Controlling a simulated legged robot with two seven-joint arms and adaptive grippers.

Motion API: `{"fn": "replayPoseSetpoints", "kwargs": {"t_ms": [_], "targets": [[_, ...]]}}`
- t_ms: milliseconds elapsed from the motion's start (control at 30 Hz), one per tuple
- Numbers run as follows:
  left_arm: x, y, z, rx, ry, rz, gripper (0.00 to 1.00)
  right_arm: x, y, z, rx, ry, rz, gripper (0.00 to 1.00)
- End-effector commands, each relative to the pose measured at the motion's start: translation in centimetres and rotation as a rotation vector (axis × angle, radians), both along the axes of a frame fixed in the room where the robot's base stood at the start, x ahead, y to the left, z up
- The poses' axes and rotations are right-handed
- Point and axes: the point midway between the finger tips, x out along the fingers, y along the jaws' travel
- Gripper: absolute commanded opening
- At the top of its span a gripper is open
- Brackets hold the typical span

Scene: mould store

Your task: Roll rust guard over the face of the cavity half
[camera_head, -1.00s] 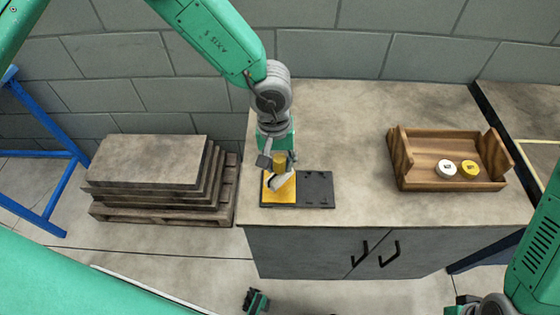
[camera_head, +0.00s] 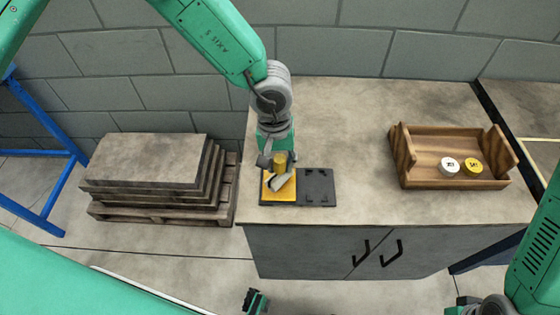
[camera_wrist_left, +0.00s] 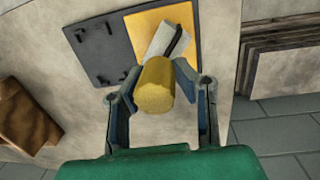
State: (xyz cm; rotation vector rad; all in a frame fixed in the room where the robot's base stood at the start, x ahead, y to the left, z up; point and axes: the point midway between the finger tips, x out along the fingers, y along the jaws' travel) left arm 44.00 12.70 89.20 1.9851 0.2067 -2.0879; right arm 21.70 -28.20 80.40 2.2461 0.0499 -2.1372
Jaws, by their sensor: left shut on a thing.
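My left gripper (camera_head: 278,162) is shut on a yellow cylinder (camera_head: 280,160), which also shows between the fingers in the left wrist view (camera_wrist_left: 158,85). A pale grey block with a dark stripe (camera_wrist_left: 166,43) lies just beyond the cylinder, over a yellow square (camera_wrist_left: 185,18). I cannot tell whether the cylinder and block are joined or touching. In the head view the pale block (camera_head: 283,183) shows on the yellow square (camera_head: 272,194). A dark plate with small corner marks (camera_head: 318,188) adjoins the square on the right. Which part is the cavity half is unclear.
A wooden tray (camera_head: 412,172) on the right of the worktop (camera_head: 350,130) holds a white tin (camera_head: 449,166) and a yellow tin (camera_head: 472,168). The worktop between plate and tray is clear. Stacked slabs (camera_head: 145,160) on a pallet stand left of the cabinet.

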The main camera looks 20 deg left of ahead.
Motion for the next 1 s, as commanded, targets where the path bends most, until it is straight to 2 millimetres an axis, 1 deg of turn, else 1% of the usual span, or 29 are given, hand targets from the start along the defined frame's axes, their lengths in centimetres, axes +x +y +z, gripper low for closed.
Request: {"fn": "replayPoseSetpoints", "kwargs": {"t_ms": [667, 1000], "targets": [[0.02, -0.01, -0.81, 0.000, 0.000, 0.001, 0.01, -0.01, 0.00, -0.24, 0.000, 0.000, 0.000, 0.34], [0.03, -0.01, -0.79, 0.000, 0.000, 0.001, 0.01, -0.01, 0.00, -0.19, 0.000, 0.000, 0.000, 0.34]]}}
